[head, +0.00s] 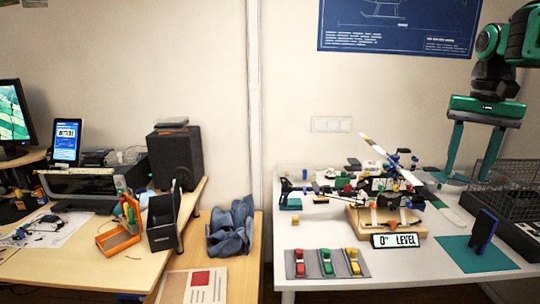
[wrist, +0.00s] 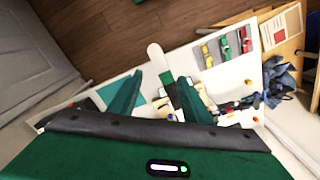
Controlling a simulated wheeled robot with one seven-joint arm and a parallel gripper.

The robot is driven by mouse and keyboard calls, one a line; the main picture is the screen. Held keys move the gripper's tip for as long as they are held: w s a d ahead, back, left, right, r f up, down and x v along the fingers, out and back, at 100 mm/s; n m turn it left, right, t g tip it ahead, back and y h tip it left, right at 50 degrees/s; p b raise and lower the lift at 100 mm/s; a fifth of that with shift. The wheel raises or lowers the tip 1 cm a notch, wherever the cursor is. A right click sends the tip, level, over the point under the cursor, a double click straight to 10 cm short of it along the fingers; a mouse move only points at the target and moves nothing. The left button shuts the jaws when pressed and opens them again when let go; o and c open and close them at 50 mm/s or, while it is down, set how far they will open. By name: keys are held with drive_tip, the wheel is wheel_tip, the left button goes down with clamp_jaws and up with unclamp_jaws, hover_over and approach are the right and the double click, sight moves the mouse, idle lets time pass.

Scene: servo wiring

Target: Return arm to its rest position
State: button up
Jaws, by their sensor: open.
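My gripper (head: 464,178) is open at the upper right of the head view, its two green fingers pointing down and wide apart. It stands high, to the right of the model helicopter (head: 412,178), and I see nothing between the fingers. In the wrist view my gripper (wrist: 152,76) shows both fingers spread over the white table. The helicopter sits on a wooden stand (head: 362,222) behind a sign reading "0° LEVEL" (head: 399,240). A grey tray (head: 312,271) at the front left holds red, green and yellow pieces; it also shows in the wrist view (wrist: 213,62).
A wire cage (head: 515,188) stands close to the right of my gripper. A teal mat (head: 455,258) with a dark blue upright panel (head: 483,230) lies at the front right. A wooden desk (head: 60,262) with a black speaker (head: 175,160) is at the left.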

drive_tip(key=s+a+f, duration=0.3)
drive_tip(key=s+f, duration=1.8)
drive_tip(key=s, duration=0.4)
drive_tip(key=shift+s, duration=0.25)
